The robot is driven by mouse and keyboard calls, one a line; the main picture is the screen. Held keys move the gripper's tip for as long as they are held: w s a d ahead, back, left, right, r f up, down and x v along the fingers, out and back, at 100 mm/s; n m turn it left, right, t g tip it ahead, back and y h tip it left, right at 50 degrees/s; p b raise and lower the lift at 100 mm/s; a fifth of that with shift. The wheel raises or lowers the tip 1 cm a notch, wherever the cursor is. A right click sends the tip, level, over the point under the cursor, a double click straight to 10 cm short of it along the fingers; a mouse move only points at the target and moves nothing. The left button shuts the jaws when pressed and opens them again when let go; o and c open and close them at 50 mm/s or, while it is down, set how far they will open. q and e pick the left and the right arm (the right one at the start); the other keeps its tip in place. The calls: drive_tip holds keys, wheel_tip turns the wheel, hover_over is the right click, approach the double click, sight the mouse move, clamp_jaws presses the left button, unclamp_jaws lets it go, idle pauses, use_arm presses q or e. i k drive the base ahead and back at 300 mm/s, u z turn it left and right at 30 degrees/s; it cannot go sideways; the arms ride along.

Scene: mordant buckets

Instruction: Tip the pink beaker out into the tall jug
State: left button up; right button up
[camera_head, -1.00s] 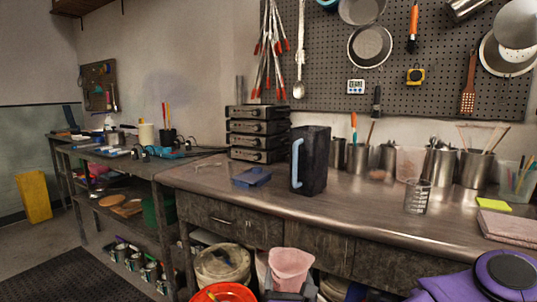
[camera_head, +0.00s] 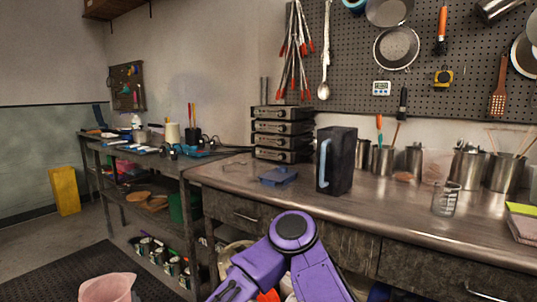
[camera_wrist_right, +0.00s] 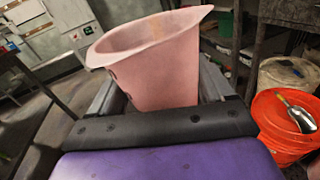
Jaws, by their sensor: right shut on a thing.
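The pink beaker (camera_wrist_right: 158,62) stands between the jaws of my right gripper (camera_wrist_right: 160,98) in the wrist view, mouth upward, spout to the right. The gripper is shut on it. Its contents cannot be made out. In the head view the beaker (camera_head: 108,288) is at the bottom left, cut off by the frame edge, away from the bench and over the floor area. The tall jug (camera_head: 342,160), dark with a light blue handle on its left side, stands upright on the metal bench, well away from the beaker. My left gripper is not in view.
A blue item (camera_head: 278,176) lies left of the jug, before stacked black units (camera_head: 282,134). A glass beaker (camera_head: 446,200) and metal canisters stand to the right. An orange bucket (camera_wrist_right: 285,128) with a scoop and a whitish bucket (camera_wrist_right: 290,74) are low down. The bench's front middle is clear.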

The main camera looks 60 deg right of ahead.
sight(337, 145)
drive_tip(key=u, duration=0.15)
drive_tip(key=k, duration=0.85)
drive_tip(key=z, duration=1.65)
drive_tip(key=i, duration=0.25)
drive_tip(key=u, duration=0.15)
